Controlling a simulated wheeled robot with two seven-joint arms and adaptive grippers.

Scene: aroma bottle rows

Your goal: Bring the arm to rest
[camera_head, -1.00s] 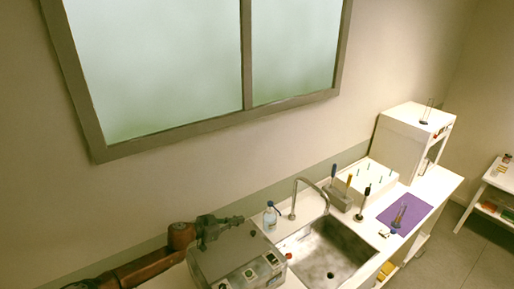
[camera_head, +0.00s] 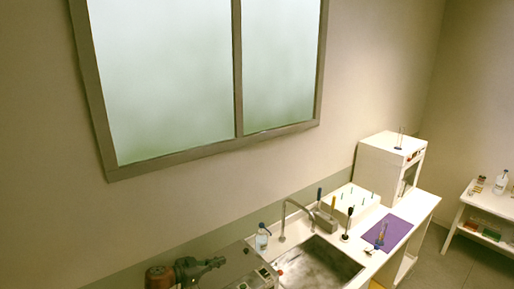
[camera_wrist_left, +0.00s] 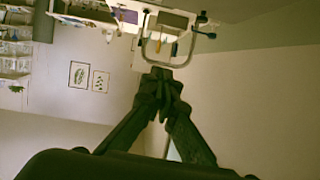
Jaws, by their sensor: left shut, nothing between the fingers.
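My left gripper (camera_head: 205,266) shows at the bottom of the head view, at the end of its brown arm, above the left part of the counter near a grey box-shaped device (camera_head: 243,272). In the left wrist view my left gripper (camera_wrist_left: 162,78) has its fingers together, with nothing between them. The lower part of the arm is cut off by the frame edge. My right gripper is in neither view.
A sink (camera_head: 318,266) with a curved tap lies right of the device. A spray bottle (camera_head: 262,238) stands by the tap. A purple mat (camera_head: 398,230) and a white cabinet (camera_head: 383,165) are further right. A side table (camera_head: 484,205) stands at far right.

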